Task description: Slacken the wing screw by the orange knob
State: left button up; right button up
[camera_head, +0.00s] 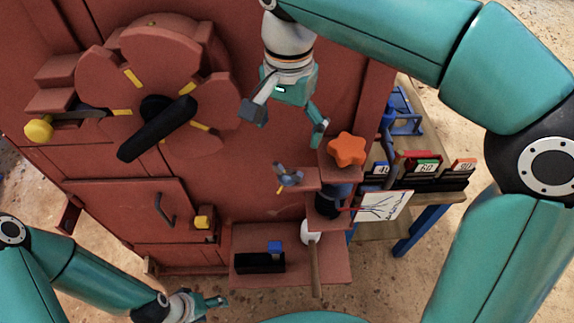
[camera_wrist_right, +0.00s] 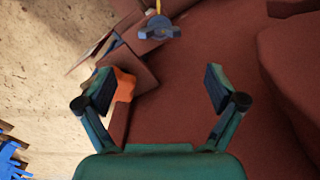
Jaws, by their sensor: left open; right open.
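The wing screw (camera_head: 288,177) is a small blue-grey two-winged piece on a red ledge of the crusher, with a yellow mark beside it. In the right wrist view the wing screw (camera_wrist_right: 160,31) shows at the top centre, beyond the fingertips. The orange knob (camera_head: 346,150) is star-shaped and sits to the right of the wing screw. In the wrist view the orange knob (camera_wrist_right: 124,86) is partly hidden behind one finger. My right gripper (camera_head: 286,121) is open and empty, above the wing screw in the picture. My left gripper (camera_head: 208,302) is open, low at the left, away from both.
A black handle (camera_head: 157,128) and a yellow-knobbed lever (camera_head: 39,130) are on the red crusher front. A lower shelf (camera_head: 310,270) holds a black tray, and a white-headed tool overhangs it. A bench at right carries numbered blocks (camera_head: 425,165). A white card (camera_head: 383,206) is beside the ledge.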

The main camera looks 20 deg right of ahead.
aim_at(288, 167)
notch_tip(288, 167, down, 11)
dwell(0.3)
jog(key=c, duration=1.1)
